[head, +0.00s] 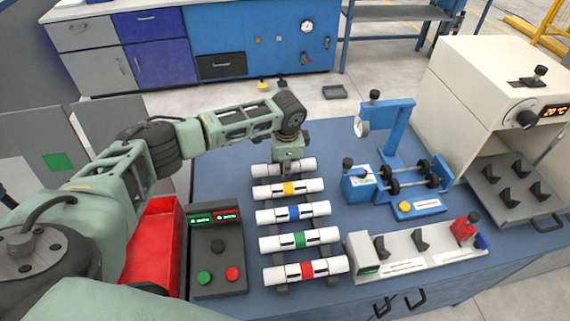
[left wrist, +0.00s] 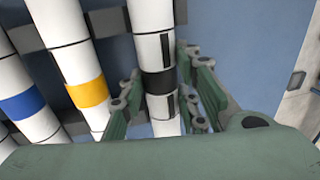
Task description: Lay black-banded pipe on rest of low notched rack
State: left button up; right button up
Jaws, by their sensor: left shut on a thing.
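The black-banded pipe (head: 257,171) is white and lies at the far end of a row of banded pipes on dark rails (head: 281,289). My left gripper (head: 287,167) points down over its middle. In the left wrist view, the gripper's fingers (left wrist: 158,87) are on both sides of the pipe (left wrist: 153,48) at its black band, shut on it. The pipe still lines up with the row; any gap beneath it is hidden. A low grey fixture (head: 400,263) with two black notched rests (head: 420,240) stands front right. My right gripper is out of view.
Pipes banded yellow (head: 288,188), blue (head: 294,212), green (head: 299,239) and red (head: 306,269) lie nearer. A button box (head: 218,255) and red bin (head: 152,245) are left. A blue gauge stand (head: 391,150) and a white machine (head: 490,85) stand right.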

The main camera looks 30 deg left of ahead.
pick_arm(q)
jog(key=o, duration=1.3)
jog(key=r, duration=0.4)
jog(key=s+r, duration=0.1)
jog(key=r, duration=0.3)
jog(key=d+r, duration=0.1)
jog(key=r, duration=0.3)
jog(key=shift+s, duration=0.2)
jog(key=shift+f, duration=0.1)
